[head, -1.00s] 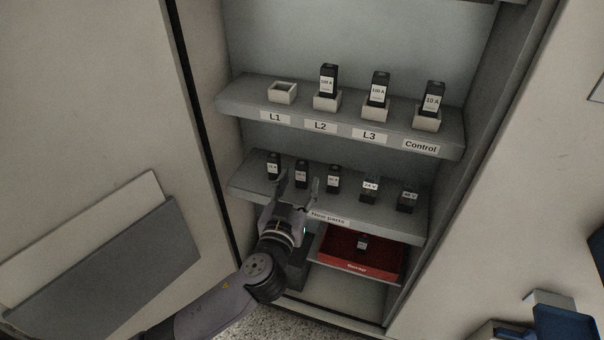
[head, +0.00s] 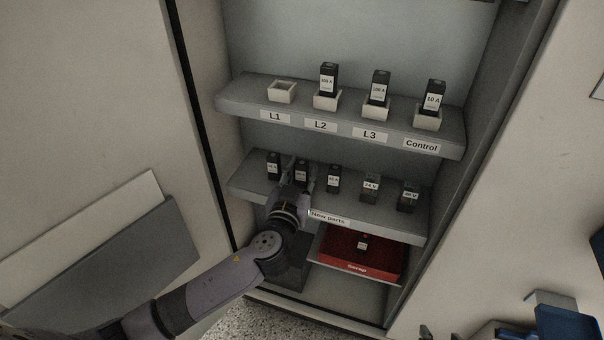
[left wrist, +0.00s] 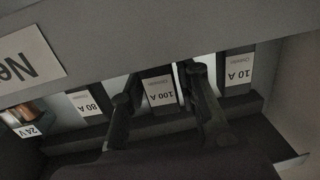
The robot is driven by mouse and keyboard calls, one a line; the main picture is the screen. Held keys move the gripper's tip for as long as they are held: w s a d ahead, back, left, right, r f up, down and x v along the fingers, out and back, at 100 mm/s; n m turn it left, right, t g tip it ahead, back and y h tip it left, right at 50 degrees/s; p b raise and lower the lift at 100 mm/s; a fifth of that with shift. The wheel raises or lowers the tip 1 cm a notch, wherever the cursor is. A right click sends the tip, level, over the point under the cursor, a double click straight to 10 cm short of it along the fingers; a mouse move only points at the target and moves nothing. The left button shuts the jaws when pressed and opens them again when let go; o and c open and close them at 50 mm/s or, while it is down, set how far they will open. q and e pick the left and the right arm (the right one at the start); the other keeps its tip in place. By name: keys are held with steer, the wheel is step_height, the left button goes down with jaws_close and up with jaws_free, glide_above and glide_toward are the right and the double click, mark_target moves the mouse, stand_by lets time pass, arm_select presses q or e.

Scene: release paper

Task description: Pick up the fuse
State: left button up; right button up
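Several black fuses stand on the "New parts" shelf (head: 240,186). The second from the left, the 100 A fuse (head: 301,172), stands upright between the fingers of my left gripper (head: 301,178). In the left wrist view the 100 A fuse (left wrist: 159,92) appears upside down, with one finger of the left gripper (left wrist: 160,90) on each side. The fingers are spread around it and a firm grip is not visible. The 10 A fuse (head: 273,165) and a third fuse (head: 333,178) stand on either side. Small dark tips at the bottom edge may be my right gripper (head: 438,333).
The upper shelf (head: 236,98) has an empty L1 socket (head: 282,92) and filled L2, L3 and Control sockets. A 24 V part (head: 370,187) and a 48 V part (head: 408,195) stand farther right. A red tray (head: 345,262) holding one fuse is below. Neighbouring fuses leave narrow gaps.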

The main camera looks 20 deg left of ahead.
arm_select(q)
jaws_close()
steer(key=shift+r, duration=0.1)
